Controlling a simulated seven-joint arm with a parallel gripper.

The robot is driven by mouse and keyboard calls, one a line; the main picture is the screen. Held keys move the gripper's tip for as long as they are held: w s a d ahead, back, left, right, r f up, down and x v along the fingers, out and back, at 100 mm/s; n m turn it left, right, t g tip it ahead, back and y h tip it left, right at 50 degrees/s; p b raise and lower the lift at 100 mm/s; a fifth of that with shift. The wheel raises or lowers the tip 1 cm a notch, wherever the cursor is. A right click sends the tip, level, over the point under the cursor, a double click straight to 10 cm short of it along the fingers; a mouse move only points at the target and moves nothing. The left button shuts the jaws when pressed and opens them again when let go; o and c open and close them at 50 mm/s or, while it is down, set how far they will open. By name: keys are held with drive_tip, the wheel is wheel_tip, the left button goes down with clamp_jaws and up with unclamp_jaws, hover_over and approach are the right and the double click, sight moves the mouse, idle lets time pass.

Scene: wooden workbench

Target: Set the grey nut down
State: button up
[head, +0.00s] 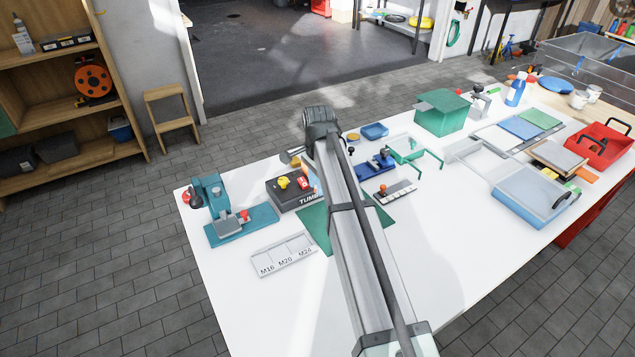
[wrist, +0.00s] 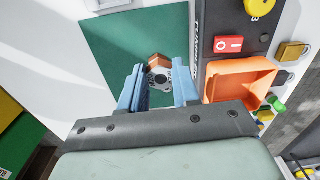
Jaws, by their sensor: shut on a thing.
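The grey nut (wrist: 160,78) shows in the wrist view between the two blue fingers of my gripper (wrist: 160,88), which is shut on it. A copper-coloured faceted piece (wrist: 158,60) shows right at its far side; I cannot tell whether they touch. Below lies a green mat (wrist: 110,45); the height of the nut above it is unclear. In the head view my arm hides the gripper and the nut, and the green mat (head: 313,226) shows only beside the arm.
An orange tray (wrist: 213,85) and the tumbler box (head: 287,199) stand close to the right of my gripper in the wrist view. In the head view a tray marked M16, M20, M24 (head: 283,243) and a teal press (head: 211,195) stand left. The white bench's front left is clear.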

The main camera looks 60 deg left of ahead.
drive_tip(key=w+a+r, duration=0.2)
drive_tip(key=w+a, duration=0.2)
drive_tip(key=a, duration=0.3)
drive_tip(key=w+a+r, duration=0.2)
drive_tip(key=w+a, duration=0.2)
drive_tip(key=a, duration=0.3)
drive_tip(key=shift+m, duration=0.3)
drive_tip(key=shift+s+d+f, duration=0.1)
drive_tip(key=shift+s+f, duration=0.05)
drive_tip(key=shift+f, duration=4.8)
drive_tip(key=shift+f, duration=0.1)
drive_tip(key=o, duration=0.6)
drive_tip(key=shift+f, duration=0.1)
drive_tip(key=shift+o, duration=0.8)
wheel_tip(320, 180, up, 12)
drive_tip(key=shift+r, duration=0.2)
